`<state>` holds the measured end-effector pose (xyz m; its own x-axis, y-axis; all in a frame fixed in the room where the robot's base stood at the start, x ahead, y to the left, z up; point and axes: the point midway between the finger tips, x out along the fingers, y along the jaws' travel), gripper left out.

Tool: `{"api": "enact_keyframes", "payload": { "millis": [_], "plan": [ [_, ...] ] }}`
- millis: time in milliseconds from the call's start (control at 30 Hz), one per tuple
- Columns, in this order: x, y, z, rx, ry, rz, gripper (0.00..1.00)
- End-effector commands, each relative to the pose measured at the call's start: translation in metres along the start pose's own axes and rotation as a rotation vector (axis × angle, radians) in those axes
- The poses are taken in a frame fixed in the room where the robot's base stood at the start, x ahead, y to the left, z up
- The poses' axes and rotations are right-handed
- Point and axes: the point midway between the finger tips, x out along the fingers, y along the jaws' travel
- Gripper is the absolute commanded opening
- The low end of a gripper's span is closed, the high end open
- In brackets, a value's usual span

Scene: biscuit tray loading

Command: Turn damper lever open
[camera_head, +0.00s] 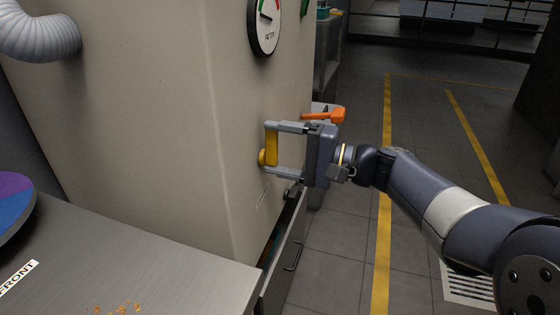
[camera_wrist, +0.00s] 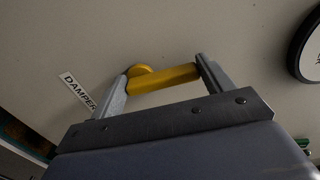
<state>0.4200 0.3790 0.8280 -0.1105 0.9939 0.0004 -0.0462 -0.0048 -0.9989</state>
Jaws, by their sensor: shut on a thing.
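The yellow damper lever (camera_head: 271,147) is on the side of the beige cabinet, with its round pivot at its lower end in the head view. It stands nearly upright there. In the wrist view the lever (camera_wrist: 165,79) lies between the two fingers, with the round hub at its left. My gripper (camera_head: 270,149) is at the cabinet side, with one finger at the lever's top end and the other near the pivot. It is shut on the lever lengthwise; it also shows in the wrist view (camera_wrist: 160,80). A DAMPER label (camera_wrist: 77,91) is beside the hub.
A round gauge (camera_head: 265,25) is on the cabinet above the lever. An orange handle (camera_head: 325,116) sticks out behind my gripper. A drawer (camera_head: 287,262) stands below. A metal table (camera_head: 130,265) with crumbs is at the front left. The floor on the right is clear.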

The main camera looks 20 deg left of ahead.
Motion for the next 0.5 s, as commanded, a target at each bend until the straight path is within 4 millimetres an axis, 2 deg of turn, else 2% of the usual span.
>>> {"api": "enact_keyframes", "payload": {
  "millis": [500],
  "plan": [
    [0.0002,0.0017,0.0005,-0.063,-0.002,0.003,0.35]
  ]
}}
